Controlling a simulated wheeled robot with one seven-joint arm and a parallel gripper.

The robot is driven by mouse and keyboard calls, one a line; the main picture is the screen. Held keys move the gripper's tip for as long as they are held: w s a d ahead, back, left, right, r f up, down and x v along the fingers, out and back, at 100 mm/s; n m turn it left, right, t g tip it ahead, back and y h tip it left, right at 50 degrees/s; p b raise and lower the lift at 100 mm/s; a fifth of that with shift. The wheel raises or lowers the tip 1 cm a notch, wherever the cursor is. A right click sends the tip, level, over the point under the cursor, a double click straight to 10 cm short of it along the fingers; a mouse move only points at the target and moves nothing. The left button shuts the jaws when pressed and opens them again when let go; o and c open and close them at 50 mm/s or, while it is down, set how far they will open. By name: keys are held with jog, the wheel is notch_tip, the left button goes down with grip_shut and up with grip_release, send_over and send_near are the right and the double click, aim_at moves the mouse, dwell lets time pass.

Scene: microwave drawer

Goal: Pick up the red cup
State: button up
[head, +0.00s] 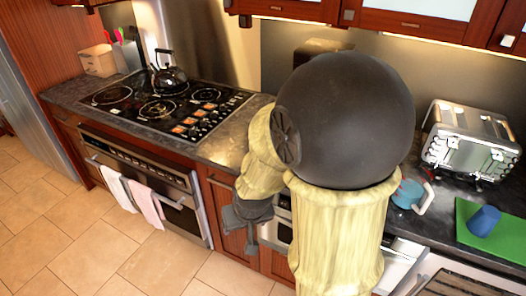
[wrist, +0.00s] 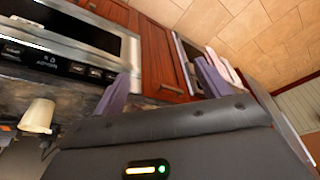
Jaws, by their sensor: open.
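No cup that is clearly red shows in either view. A blue cup (head: 484,221) lies on a green board at the right of the counter in the head view. A teal vessel with a grey handle (head: 411,194) stands on the counter beside my arm, with a small red patch at its left edge, partly hidden by the arm. My gripper (head: 250,222) hangs in front of the counter, apart from both. In the wrist view its two fingers (wrist: 163,72) are spread with nothing between them. My arm hides the middle of the counter.
A toaster (head: 470,140) stands behind the green board (head: 500,238). A black kettle (head: 170,78) sits on the stove (head: 165,105) at the left. Towels (head: 147,202) hang on the oven door. A microwave front (wrist: 75,45) and a pale object (wrist: 38,117) show in the wrist view.

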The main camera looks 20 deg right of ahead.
jog(key=w+d+f+m+t+h, duration=0.2)
jog(key=w+d+f+t+h, duration=0.2)
jog(key=w, duration=0.4)
jog(key=w+d+f+m+t+h, duration=0.3)
jog(key=w+d+f+t+h, duration=0.1)
jog(key=w+d+t, duration=0.3)
jog(key=shift+w+f+m+t+p, duration=0.3)
jog(key=shift+w+f+t+p, duration=0.15)
jog(key=shift+w, duration=0.7)
jog(key=shift+d+r, duration=0.1)
jog(key=shift+d, duration=0.05)
jog(key=p+x, duration=0.1)
jog(key=x, duration=0.2)
jog(key=p+x, duration=0.1)
jog(key=x, duration=0.3)
jog(key=p+x, duration=0.1)
jog(key=x, duration=0.3)
jog(key=shift+s+d+r+p, duration=0.15)
jog(key=shift+r+p, duration=0.2)
jog(key=shift+w+d+f, duration=0.15)
jog(key=shift+w, duration=0.5)
